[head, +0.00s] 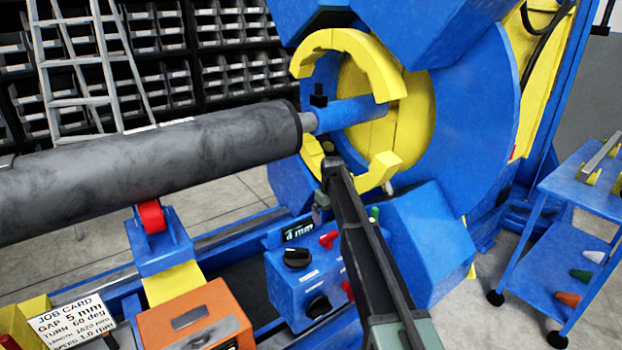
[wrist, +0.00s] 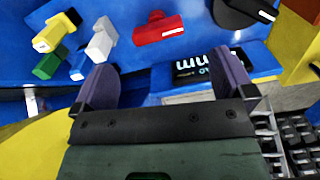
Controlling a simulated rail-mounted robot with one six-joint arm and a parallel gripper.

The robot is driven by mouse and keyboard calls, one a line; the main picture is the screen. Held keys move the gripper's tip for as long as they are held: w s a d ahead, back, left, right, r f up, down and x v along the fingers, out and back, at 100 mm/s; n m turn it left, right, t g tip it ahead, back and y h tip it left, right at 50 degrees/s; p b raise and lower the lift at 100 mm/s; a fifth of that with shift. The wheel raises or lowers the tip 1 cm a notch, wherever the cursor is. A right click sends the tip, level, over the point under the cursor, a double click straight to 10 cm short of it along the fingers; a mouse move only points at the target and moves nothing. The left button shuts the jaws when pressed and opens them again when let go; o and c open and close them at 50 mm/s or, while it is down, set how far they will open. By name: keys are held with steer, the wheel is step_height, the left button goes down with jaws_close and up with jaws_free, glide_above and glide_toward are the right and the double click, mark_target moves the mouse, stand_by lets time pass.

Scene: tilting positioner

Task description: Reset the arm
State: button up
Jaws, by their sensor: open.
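My gripper (wrist: 168,85) is open and empty in the wrist view, its two purple-grey fingers spread over the blue control box (wrist: 120,15). Between and beyond the fingers are a red handle (wrist: 158,28) and a display (wrist: 208,65) seen upside down. Yellow, white, green and blue levers are near the left finger. In the head view my dark arm reaches up to the control box (head: 285,275), and my fingers are mostly hidden there. The box's display (head: 299,231) reads 4 mm. A job card (head: 75,318) reads gap 5 mm, turn 60 deg.
A grey cylinder (head: 150,170) rests over a red roller (head: 151,216) and meets the blue positioner with its yellow ring (head: 345,50). An orange box (head: 195,318) stands at the front. A blue cart (head: 580,195) is right. A ladder (head: 82,60) and bin racks stand behind.

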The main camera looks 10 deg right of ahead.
steer(key=s+r+m+p, duration=0.2)
steer(key=s+r+p, duration=0.1)
steer(key=s, duration=1.7)
steer(key=s+r+m+p, duration=0.2)
steer(key=s+r+p, duration=0.1)
steer(key=s, duration=1.6)
steer(key=shift+s+r+p, duration=0.35)
steer(key=shift+r, duration=0.1)
